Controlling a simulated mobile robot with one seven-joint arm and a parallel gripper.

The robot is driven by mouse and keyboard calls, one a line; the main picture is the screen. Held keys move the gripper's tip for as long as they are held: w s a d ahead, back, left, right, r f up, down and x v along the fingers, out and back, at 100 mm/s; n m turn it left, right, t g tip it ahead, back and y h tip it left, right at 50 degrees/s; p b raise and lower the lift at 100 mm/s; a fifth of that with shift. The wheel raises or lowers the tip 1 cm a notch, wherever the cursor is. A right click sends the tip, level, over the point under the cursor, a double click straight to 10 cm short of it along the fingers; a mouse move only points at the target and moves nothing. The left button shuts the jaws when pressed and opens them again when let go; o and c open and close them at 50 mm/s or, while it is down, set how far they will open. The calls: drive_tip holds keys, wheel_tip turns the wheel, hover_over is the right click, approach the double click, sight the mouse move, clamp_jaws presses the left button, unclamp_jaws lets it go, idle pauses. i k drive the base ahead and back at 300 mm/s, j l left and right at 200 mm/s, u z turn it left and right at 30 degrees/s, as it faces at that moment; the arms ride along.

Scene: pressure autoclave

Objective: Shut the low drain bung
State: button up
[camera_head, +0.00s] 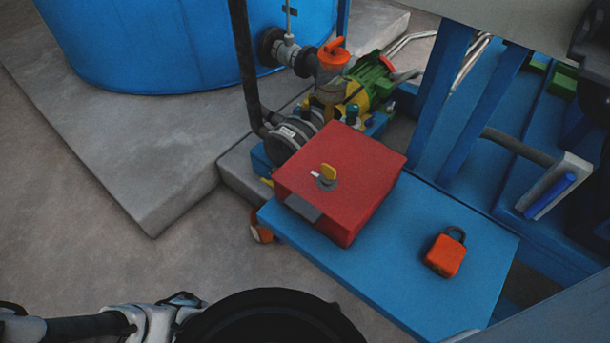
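I cannot surely pick out the low drain bung. Low on the side of the blue tank (190,45) is a dark flanged outlet (270,46) with a grey fitting. It leads to a valve body (328,72) with an orange handle (334,45) on top. Whether it is open or shut I cannot tell. White and black parts of my arm (150,320) show at the bottom left, well away from the outlet. I see no gripper fingers in the frame.
A green and yellow pump motor (370,80) stands behind. Blue frame posts (445,100) rise at right. The grey floor (130,260) at left is clear.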

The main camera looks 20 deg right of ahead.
sight(269, 183)
drive_tip(key=i+j+z, duration=0.1)
drive_tip(key=j+z, duration=0.2)
drive_tip(key=j, duration=0.15)
drive_tip(key=j+z, duration=0.3)
drive_tip(key=j, duration=0.15)
drive_tip(key=j+z, duration=0.15)
drive_tip(key=j, duration=1.2)
